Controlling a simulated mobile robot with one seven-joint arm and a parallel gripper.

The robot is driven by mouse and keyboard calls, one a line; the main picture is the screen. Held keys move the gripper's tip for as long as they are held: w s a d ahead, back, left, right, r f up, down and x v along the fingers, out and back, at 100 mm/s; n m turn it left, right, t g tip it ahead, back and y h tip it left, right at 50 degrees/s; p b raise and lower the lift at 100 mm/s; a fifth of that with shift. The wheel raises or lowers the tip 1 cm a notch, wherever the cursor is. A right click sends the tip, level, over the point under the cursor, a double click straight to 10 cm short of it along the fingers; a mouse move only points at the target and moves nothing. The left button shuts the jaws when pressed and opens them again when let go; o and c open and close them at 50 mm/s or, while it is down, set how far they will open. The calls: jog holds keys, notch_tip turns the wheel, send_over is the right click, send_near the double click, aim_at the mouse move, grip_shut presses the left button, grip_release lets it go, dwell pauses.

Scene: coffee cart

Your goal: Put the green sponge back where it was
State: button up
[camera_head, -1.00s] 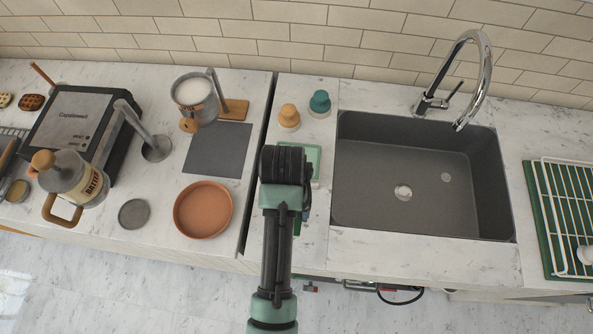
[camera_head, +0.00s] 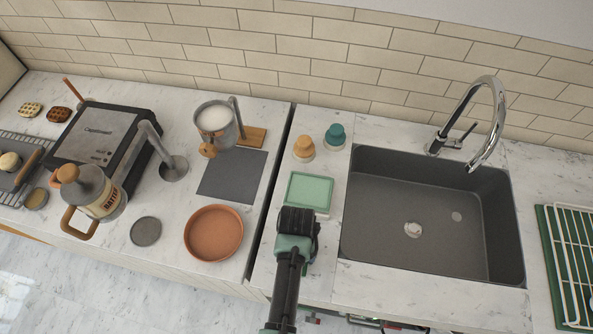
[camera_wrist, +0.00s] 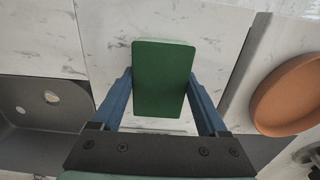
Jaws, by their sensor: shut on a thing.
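The green sponge (camera_wrist: 163,80) is a dark green block between the two blue fingers of my gripper (camera_wrist: 162,95) in the wrist view. My gripper is shut on it, over the pale marble counter. In the head view my gripper (camera_head: 296,222) is just in front of a light green rectangular tray (camera_head: 310,189), and my wrist hides the sponge. The tray looks empty and lies left of the sink. A thin pale strip below the sponge in the wrist view may be the tray's edge.
The sink (camera_head: 400,190) is to the right. An orange-topped (camera_head: 303,148) and a teal-topped (camera_head: 335,136) object stand behind the tray. A terracotta dish (camera_head: 190,235) lies to the left across a dark counter gap. The faucet (camera_head: 485,130) rises behind the sink.

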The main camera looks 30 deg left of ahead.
jog(key=shift+f, duration=0.2)
jog(key=o, duration=1.2)
jog(key=shift+r, duration=0.2)
notch_tip(320, 180, up, 12)
jog(key=shift+r+b, duration=0.1)
jog(key=shift+b, duration=0.25)
